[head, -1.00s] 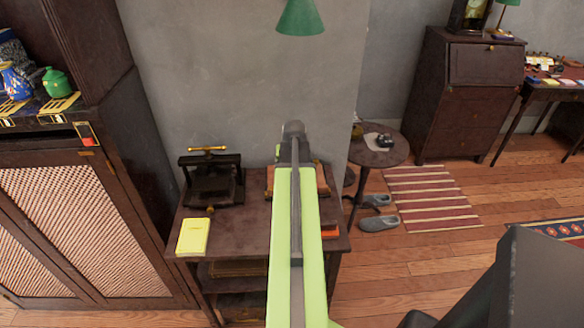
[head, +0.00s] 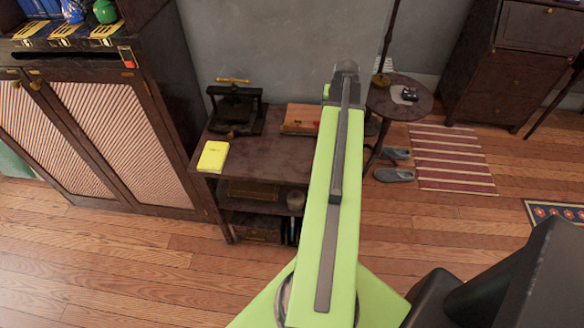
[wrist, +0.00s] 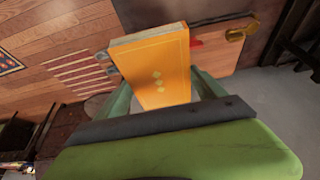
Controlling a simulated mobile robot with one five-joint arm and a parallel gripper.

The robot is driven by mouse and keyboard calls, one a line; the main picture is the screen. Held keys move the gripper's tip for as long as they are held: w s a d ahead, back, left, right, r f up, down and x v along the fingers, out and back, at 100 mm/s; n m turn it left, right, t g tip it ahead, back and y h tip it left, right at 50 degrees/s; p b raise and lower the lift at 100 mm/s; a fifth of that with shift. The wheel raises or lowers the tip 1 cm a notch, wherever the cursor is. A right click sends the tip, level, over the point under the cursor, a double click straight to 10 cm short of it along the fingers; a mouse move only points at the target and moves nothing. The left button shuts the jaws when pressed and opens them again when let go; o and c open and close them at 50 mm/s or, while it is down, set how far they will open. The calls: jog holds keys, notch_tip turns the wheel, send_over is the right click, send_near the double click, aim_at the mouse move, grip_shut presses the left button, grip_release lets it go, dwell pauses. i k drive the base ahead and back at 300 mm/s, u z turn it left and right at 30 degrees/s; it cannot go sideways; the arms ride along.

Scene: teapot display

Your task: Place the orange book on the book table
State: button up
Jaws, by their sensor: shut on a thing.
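The orange book (wrist: 160,70), with small pale diamond marks on its cover, fills the middle of the wrist view. My gripper (wrist: 165,92) is shut on it, with a green finger at each side. In the head view, my green arm hides the gripper and the book. The book table (head: 265,160) is a small dark wooden table against the grey wall. My arm crosses in front of its right end. I cannot tell how far the book is from the tabletop.
A yellow book (head: 213,155), a dark press (head: 236,110) and a wooden item (head: 299,118) stand on the table. The tabletop's middle and front look bare. A tall cabinet (head: 90,130) stands left; a round table (head: 400,97) and slippers (head: 393,174) are right.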

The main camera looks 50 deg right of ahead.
aim_at(265, 158)
jog(key=z, duration=0.2)
jog(key=k, duration=0.65)
jog(key=u, duration=1.25)
jog(key=i, duration=0.55)
jog(key=u, duration=0.1)
